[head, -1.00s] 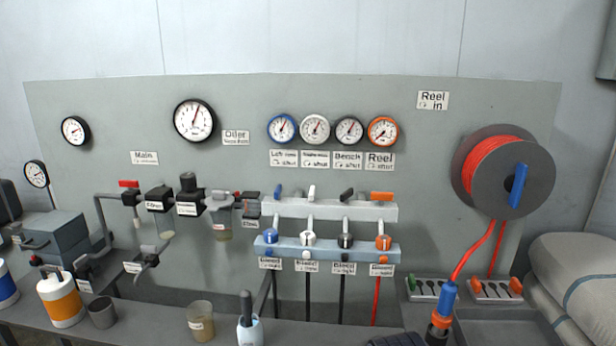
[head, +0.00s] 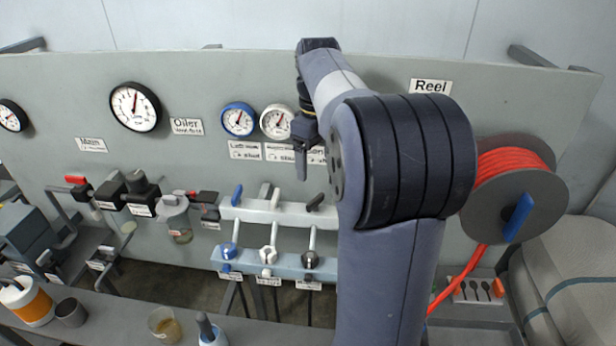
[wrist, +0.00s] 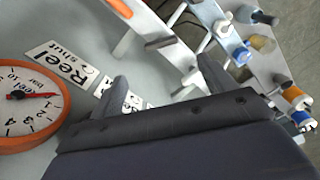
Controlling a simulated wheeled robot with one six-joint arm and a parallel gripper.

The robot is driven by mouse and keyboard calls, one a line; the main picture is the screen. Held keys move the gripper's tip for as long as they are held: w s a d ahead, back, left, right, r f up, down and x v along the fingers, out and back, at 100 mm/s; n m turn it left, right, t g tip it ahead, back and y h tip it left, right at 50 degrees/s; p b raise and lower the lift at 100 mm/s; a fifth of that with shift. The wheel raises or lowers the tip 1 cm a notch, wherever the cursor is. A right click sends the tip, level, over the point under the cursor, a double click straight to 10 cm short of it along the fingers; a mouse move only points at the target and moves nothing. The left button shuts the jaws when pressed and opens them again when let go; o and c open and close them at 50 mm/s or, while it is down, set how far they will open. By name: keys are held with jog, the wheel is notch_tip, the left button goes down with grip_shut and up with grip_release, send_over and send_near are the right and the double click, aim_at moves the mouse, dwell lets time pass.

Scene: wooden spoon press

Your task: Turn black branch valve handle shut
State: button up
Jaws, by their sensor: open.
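The black branch valve handle (head: 314,202) sits on the white manifold bar, slanting up to the right. In the wrist view a dark handle (wrist: 160,43), which looks like it, lies beyond and between my fingers. My gripper (head: 301,172) is open and points down, a little above and left of the handle in the head view. Its fingers also show in the wrist view (wrist: 162,75), apart with nothing between them. I see no contact with the handle. The Bench label behind is partly hidden by my gripper, and my arm hides the black gauge.
The white handle (head: 275,197) and blue handle (head: 237,195) stand close by on the left. The orange handle (wrist: 120,8) shows only in the wrist view. Couplings hang on the lower bar (head: 240,261). The hose reel (head: 520,190) is at the right.

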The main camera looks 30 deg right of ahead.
aim_at(316, 199)
notch_tip(316, 199, down, 11)
jog(key=shift+s+r, duration=0.1)
jog(key=shift+r, duration=0.1)
dwell(0.3)
jog(key=c, duration=1)
jog(key=shift+r+m, duration=0.1)
jog(key=shift+m, duration=0.3)
jog(key=m+p, duration=0.2)
jog(key=m, duration=0.3)
jog(key=shift+m, duration=0.3)
jog(key=m+p, duration=0.1)
jog(key=m, duration=0.4)
jog(key=shift+m, duration=0.4)
